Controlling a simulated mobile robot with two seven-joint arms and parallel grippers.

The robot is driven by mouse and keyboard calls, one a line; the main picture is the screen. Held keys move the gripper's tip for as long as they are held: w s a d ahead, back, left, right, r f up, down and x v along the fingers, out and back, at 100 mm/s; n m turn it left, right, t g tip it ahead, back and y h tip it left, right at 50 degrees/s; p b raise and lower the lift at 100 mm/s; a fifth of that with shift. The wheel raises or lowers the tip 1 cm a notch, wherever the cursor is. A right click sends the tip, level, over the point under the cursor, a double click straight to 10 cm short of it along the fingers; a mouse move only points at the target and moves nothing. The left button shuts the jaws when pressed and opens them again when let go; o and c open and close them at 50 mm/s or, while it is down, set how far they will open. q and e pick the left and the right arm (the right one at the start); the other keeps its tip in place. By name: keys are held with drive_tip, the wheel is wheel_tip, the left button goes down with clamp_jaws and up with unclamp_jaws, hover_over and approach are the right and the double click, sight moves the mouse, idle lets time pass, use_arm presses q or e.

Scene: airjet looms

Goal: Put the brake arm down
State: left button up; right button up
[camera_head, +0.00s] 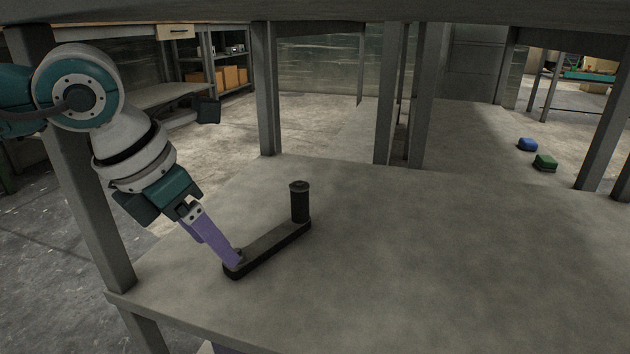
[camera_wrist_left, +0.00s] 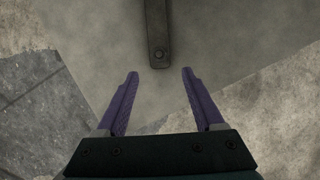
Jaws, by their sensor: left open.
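The brake arm (camera_head: 270,246) is a dark flat bar with an upright black cylindrical handle (camera_head: 300,203) at its far end. It lies on the grey tabletop, near the left edge. My left gripper (camera_head: 238,258) comes in from the left, with its purple fingers down at the bar's near end. In the left wrist view, the open fingers (camera_wrist_left: 160,73) stand apart on either side of the bar's end (camera_wrist_left: 159,52), which lies just beyond the tips with a gap on both sides. A small purple and white sliver at the bottom of the head view may be my right gripper.
The tabletop (camera_head: 420,270) is bare to the right of the brake arm. Grey posts (camera_head: 265,90) stand at its edges, under a beam across the top. A blue object (camera_head: 528,145) and a green object (camera_head: 545,163) lie farther back at right.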

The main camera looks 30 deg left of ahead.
use_arm(q)
drive_tip(key=shift+s+a+p, duration=0.15)
drive_tip(key=shift+s+p, duration=0.05)
drive_tip(key=shift+s, duration=0.6)
drive_tip(key=shift+s+a+p, duration=0.1)
drive_tip(key=shift+s+p, duration=0.05)
drive_tip(key=shift+s, duration=0.6)
